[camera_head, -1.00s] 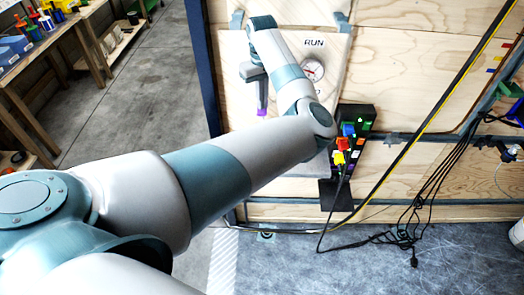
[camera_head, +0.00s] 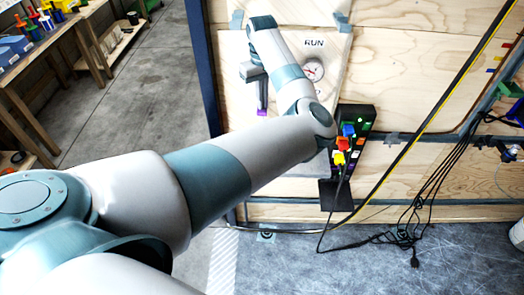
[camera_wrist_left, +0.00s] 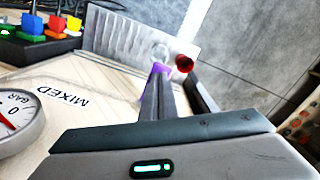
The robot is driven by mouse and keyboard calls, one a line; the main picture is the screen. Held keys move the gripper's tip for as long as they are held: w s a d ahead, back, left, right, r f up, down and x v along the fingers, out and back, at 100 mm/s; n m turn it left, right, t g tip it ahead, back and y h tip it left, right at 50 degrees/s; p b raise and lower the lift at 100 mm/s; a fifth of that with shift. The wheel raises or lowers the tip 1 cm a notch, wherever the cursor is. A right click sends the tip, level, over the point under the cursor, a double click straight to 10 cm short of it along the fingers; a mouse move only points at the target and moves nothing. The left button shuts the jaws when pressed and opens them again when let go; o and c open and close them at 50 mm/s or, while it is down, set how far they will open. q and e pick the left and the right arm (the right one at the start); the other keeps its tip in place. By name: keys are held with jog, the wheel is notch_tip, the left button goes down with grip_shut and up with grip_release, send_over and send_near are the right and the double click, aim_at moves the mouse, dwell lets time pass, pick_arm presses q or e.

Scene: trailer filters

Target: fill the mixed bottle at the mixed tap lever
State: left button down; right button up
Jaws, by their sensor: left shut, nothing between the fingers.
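My left gripper (camera_head: 262,98) is in front of the plywood panel, left of the round gauge (camera_head: 313,70). Its fingers (camera_wrist_left: 160,92) are shut with nothing between them. Purple shows at the fingertip; I cannot tell whether it is part of the finger or a thing behind it. In the wrist view a red round knob (camera_wrist_left: 184,63) is just beyond the tip, in front of a grey plate (camera_wrist_left: 135,40). The label MIXED (camera_wrist_left: 62,95) is on the panel beside the gauge. I cannot make out a bottle or a clear tap lever. My right gripper is not in view.
A black power strip (camera_head: 355,120) with coloured plugs stands right of my left forearm. Black cables (camera_head: 400,235) hang and lie on the floor. A yellow-black line (camera_head: 435,105) crosses the panel. Workbenches (camera_head: 75,50) stand at the far left, with clear floor (camera_head: 150,80) between.

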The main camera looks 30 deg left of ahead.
pick_arm(q)
jog(key=shift+f, duration=0.2)
dwell(0.6)
jog(key=shift+f, duration=1.05)
dwell(6.2)
